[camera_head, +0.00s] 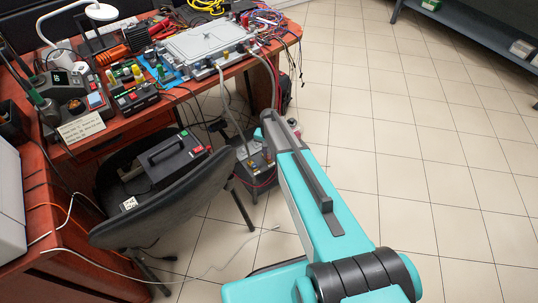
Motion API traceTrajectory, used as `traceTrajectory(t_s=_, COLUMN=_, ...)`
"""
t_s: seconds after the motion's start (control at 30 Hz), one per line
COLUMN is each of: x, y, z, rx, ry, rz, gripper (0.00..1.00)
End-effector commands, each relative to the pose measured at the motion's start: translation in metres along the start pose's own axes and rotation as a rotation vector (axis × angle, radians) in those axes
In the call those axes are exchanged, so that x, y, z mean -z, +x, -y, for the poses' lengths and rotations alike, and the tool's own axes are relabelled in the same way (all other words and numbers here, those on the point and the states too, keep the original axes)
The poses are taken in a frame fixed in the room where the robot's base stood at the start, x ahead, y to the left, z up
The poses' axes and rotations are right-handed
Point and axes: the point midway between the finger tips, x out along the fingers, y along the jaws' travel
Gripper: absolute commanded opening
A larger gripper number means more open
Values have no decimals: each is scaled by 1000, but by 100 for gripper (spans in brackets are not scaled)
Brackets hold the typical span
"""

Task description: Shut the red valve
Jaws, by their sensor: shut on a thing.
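My turquoise arm reaches from the bottom right up to the middle of the view, and its far end is beside a dark grey floor unit (245,180). My gripper is hidden behind the arm, so its jaws and anything between them do not show. The floor unit has small yellow fittings on top, and grey hoses (224,92) run down to it from the metal plate box (205,45) on the desk. I cannot make out a red valve; part of the unit's top is covered by my arm.
A dark chair (170,205) with a black case (172,158) on its seat stands left of the unit. The red-brown desk (60,165) is crowded with tools and wires. A thin white cable (185,280) lies on the floor. The tiled floor at right is clear.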

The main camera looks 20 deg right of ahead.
Motion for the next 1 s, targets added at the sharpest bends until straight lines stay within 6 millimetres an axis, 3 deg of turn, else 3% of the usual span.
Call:
traceTrajectory(t_s=0.3, x=0, y=0, z=0, rx=0, ry=0, rz=0, gripper=0)
traceTrajectory(t_s=0.33, x=0, y=0, z=0, rx=0, ry=0, rz=0, gripper=25)
traceTrajectory(t_s=0.43, x=0, y=0, z=0, rx=0, ry=0, rz=0, gripper=39)
traceTrajectory(t_s=0.77, x=0, y=-1, z=0, rx=0, ry=0, rz=0, gripper=39)
traceTrajectory(t_s=1.0, x=0, y=-16, z=0, rx=1, ry=0, rz=-2, gripper=39)
